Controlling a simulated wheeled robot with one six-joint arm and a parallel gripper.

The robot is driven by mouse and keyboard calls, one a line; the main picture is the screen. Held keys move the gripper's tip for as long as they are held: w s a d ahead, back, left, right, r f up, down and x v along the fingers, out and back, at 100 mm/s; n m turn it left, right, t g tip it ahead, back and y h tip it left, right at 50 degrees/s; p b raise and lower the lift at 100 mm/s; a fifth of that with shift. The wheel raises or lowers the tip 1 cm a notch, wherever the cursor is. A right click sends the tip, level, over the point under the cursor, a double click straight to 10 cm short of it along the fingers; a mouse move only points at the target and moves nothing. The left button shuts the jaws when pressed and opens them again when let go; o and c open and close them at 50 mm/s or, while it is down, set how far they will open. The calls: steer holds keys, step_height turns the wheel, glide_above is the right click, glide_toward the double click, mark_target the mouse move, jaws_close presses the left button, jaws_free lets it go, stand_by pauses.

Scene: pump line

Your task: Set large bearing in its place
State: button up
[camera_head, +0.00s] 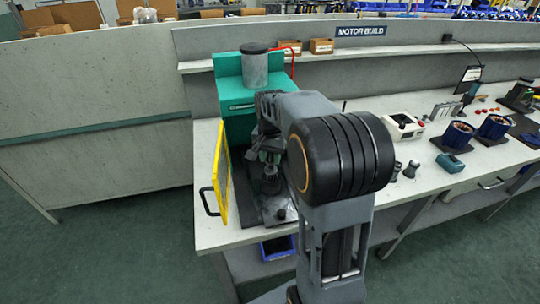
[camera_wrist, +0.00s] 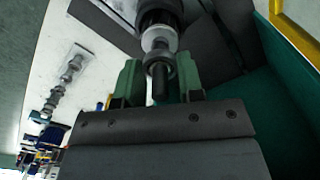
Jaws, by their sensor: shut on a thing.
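In the wrist view, my gripper (camera_wrist: 159,78) has its two green fingers closed on the sides of a grey metal ring, the large bearing (camera_wrist: 159,61). A dark upright pin (camera_wrist: 160,90) shows between the fingers beside the ring. A pale, shiny cylinder with a black part (camera_wrist: 158,15) lies right beyond the bearing, in line with it; I cannot tell whether they touch. In the head view, my gripper (camera_head: 268,150) is inside the teal press (camera_head: 236,110), partly hidden by my arm. The bearing cannot be made out there.
Blue-cased motor parts (camera_head: 457,136), a teal block (camera_head: 450,163) and small dark fittings (camera_head: 411,169) stand on the bench to the right. A shelf runs along the back.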

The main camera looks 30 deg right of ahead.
steer(key=shift+f, duration=0.15)
steer(key=o, duration=0.8)
steer(key=shift+o, duration=0.4)
steer(key=shift+o, duration=0.7)
step_height(320, 180, up, 5)
steer(key=p, duration=0.4)
